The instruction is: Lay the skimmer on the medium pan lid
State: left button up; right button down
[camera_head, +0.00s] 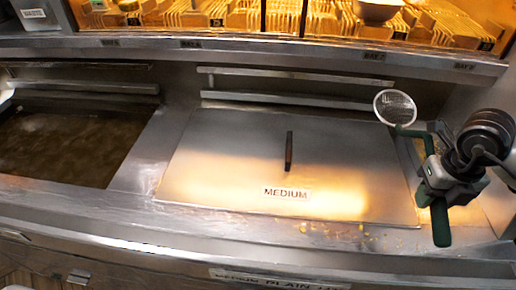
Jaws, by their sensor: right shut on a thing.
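The skimmer (395,108) has a round wire mesh head and a green handle. My right gripper (430,178) is shut on its handle at the right side of the view. The mesh head points up and left, over the far right corner of the lid, and the handle's green end hangs below the gripper. I cannot tell the height of the skimmer above the metal. The medium pan lid (225,165) is a flat steel plate with a dark upright handle in its middle and a "MEDIUM" label near its front edge. My left gripper is not in view.
An uncovered pan of dark oil (60,145) lies left of the lid. A steel ledge (250,55) and a lit rack of food (220,15) run along the back. Crumbs lie on the front rim. Much of the lid's top is clear around its handle.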

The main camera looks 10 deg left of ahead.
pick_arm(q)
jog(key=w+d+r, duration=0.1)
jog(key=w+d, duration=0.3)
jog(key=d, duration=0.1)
pick_arm(e)
jog(key=shift+w+f+p, duration=0.4)
jog(key=shift+w+f, duration=0.15)
jog(key=w+a+f+p, duration=0.1)
jog(key=w+a+f, duration=0.1)
jog(key=w+a+f+p, duration=0.1)
jog(key=w+a+f, duration=0.1)
jog(key=a, duration=0.1)
jog(key=w+a+f+p, duration=0.1)
jog(key=w+a, duration=0.1)
jog(key=a, duration=0.1)
jog(key=shift+f, duration=0.4)
jog(key=shift+a+f, duration=0.2)
jog(key=shift+f+p, duration=0.3)
jog(key=shift+f, duration=0.05)
notch_tip(320, 180, down, 3)
jog(key=shift+w+f+p, duration=0.1)
jog(key=shift+p, duration=0.45)
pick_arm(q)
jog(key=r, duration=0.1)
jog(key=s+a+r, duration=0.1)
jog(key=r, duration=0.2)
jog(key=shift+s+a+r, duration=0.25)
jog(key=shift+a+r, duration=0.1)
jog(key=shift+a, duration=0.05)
